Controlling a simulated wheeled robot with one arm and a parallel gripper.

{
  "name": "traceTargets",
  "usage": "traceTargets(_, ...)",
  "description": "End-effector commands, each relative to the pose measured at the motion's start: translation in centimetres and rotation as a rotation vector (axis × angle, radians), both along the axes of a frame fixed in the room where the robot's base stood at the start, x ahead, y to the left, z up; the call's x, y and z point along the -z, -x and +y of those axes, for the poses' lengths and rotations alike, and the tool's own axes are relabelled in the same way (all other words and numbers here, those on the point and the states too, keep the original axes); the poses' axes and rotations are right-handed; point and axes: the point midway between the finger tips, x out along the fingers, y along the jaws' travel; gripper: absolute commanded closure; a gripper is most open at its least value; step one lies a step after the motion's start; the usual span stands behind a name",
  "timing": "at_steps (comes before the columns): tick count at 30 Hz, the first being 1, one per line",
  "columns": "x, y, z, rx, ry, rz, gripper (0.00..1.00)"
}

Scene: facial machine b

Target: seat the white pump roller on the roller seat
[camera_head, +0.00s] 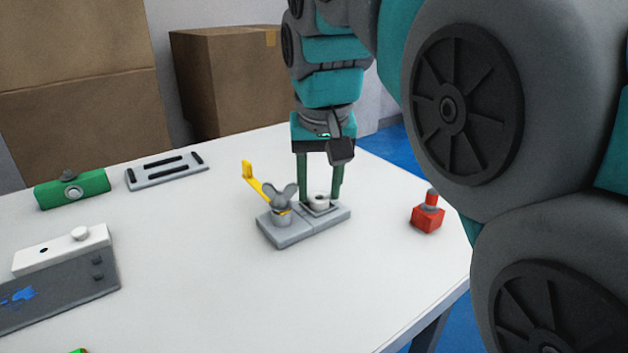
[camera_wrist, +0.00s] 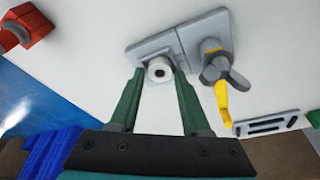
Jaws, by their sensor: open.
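A grey wing-shaped knob (camera_head: 282,200) and a yellow lever (camera_head: 254,181) stand on the base's left part. A red block with a knob (camera_head: 428,215) is at the right. A green part (camera_head: 72,188), slotted plate (camera_head: 167,171) and white-grey unit (camera_head: 62,270) lie left.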

Motion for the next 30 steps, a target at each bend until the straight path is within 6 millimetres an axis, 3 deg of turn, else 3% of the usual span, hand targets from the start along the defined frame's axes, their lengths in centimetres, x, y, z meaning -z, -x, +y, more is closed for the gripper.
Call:
traceTargets(19,-3.7,-0.1,0.0,0.000,0.000,-0.002,0.53)
traceTargets(30,-4.1,0.0,0.0,0.000,0.000,-0.001,0.51)
